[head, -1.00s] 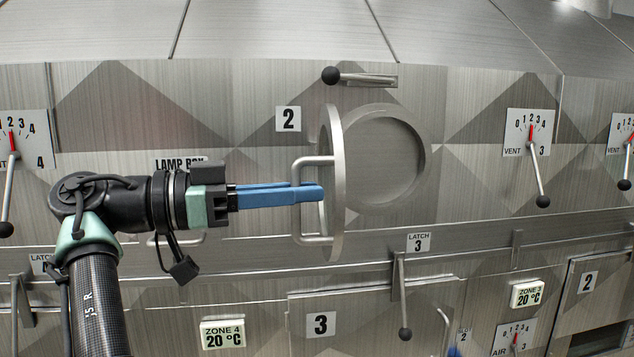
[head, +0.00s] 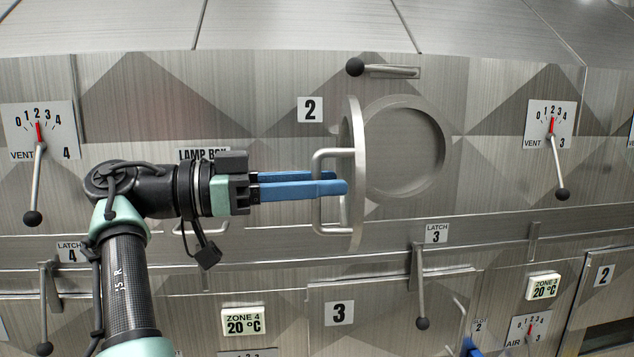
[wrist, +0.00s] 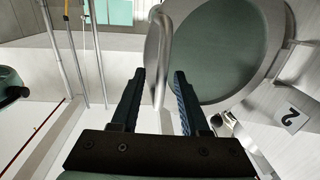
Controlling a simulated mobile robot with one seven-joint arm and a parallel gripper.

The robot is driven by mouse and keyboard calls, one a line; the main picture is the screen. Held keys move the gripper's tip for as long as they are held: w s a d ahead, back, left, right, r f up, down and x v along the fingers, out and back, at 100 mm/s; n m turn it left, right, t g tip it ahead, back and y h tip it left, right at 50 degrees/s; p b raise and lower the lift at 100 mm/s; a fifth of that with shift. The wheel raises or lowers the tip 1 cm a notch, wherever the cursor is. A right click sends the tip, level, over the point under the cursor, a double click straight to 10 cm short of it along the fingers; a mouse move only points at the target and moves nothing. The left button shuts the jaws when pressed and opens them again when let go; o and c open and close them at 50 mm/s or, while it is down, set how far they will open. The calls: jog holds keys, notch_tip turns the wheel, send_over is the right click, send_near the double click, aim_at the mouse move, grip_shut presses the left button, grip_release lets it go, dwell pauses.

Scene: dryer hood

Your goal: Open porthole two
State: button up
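Porthole two's round steel door (head: 355,110) stands swung out from the panel, nearly edge-on in the head view. The round porthole (head: 405,150) shows to its right, below and right of the "2" label (head: 310,109). The door's bow handle (head: 330,153) faces left. My gripper (head: 338,182) has its blue fingers spread at the handle, tips reaching past its upright bar. Contact with the handle cannot be told.
A ball-ended lever (head: 390,70) sits above the porthole. The latch 3 lever (head: 421,290) hangs below it. Vent 4 (head: 38,180) and vent 3 (head: 558,160) levers flank the area. A ledge runs along the panel under the door.

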jog(key=shift+a, duration=0.1)
jog(key=s+a+p, duration=0.2)
jog(key=a+p, duration=0.4)
jog(key=a, duration=0.6)
jog(key=shift+s+a, duration=0.2)
jog(key=shift+a, duration=0.05)
dwell(0.5)
